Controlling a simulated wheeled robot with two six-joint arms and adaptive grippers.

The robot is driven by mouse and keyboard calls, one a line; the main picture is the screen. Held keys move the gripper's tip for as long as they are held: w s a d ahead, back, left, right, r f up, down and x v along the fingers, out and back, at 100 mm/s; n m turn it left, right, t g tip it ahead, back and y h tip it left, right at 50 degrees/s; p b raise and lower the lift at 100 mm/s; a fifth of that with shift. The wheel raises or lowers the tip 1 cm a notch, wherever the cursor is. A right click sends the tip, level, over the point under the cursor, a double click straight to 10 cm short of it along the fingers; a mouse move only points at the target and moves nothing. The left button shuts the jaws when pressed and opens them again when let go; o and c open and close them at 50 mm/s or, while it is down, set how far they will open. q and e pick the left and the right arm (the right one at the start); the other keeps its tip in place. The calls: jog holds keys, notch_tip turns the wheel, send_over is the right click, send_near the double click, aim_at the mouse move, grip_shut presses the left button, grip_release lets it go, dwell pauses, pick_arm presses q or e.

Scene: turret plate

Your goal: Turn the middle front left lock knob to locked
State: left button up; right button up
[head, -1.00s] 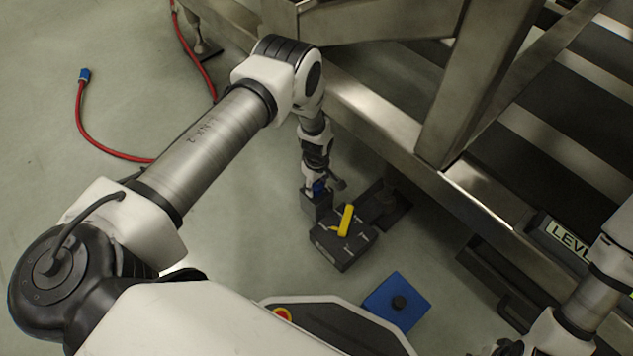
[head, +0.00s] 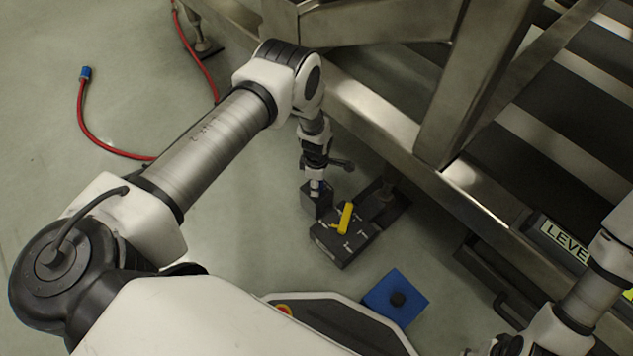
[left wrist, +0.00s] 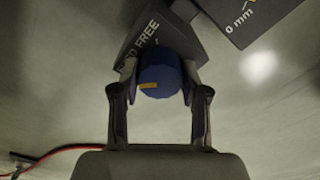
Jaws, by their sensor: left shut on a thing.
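The lock knob (left wrist: 160,78) is a round blue knob with a yellow pointer mark, seen in the left wrist view. It sits on a dark grey block (left wrist: 150,32) lettered with a word ending in "FREE"; the rest of the lettering is partly hidden. In the head view this block (head: 314,203) stands beside the turret foot. My left gripper (left wrist: 160,92) has a finger on each side of the knob and is shut on it; in the head view the gripper (head: 317,187) points down at the block. The yellow mark points left in the wrist view.
A dark box with a yellow lever (head: 345,218) stands right next to the block. A blue plate (head: 396,300) lies on the floor nearer to me. The steel frame (head: 390,115) runs close behind. A red hose (head: 84,125) lies on the left floor.

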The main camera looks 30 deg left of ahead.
dwell(0.4)
pick_arm(q)
jog(key=o, duration=1.1)
jog(key=shift+d, duration=0.1)
jog(key=shift+o, duration=0.2)
notch_tip(320, 180, up, 12)
jog(key=shift+f, duration=0.1)
